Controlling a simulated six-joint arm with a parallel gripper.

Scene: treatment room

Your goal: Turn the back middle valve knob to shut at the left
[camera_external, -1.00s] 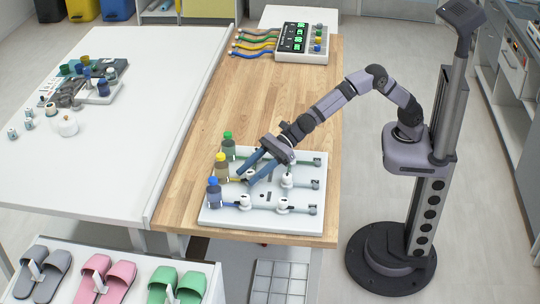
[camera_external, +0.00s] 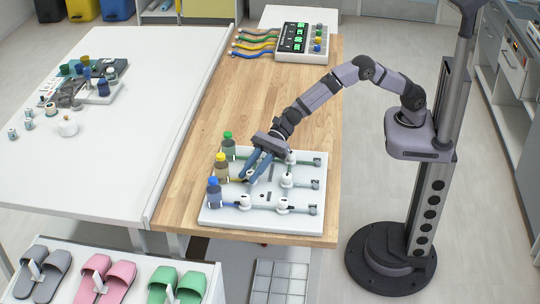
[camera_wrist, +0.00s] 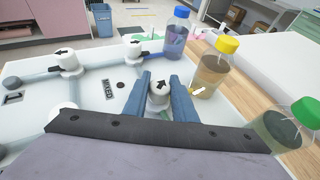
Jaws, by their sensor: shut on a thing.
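The white valve board (camera_external: 220,216) lies on the wooden table and carries several white knobs with black arrows. My gripper (camera_external: 246,179) reaches down over the board beside the yellow-capped bottle (camera_external: 222,168). In the wrist view its two blue fingers (camera_wrist: 160,80) are shut on the back middle knob (camera_wrist: 157,96), one on each side. That knob's arrow points up and to the right in the wrist view. The fingers hide most of this knob in the external view.
Other knobs stand close by, such as the blue-line knob (camera_external: 245,201) and the middle-line knob (camera_external: 286,180). Blue-capped (camera_external: 214,193) and green-capped (camera_external: 228,146) bottles flank the yellow-capped one. A display box (camera_external: 300,42) stands at the table's far end; wood between is clear.

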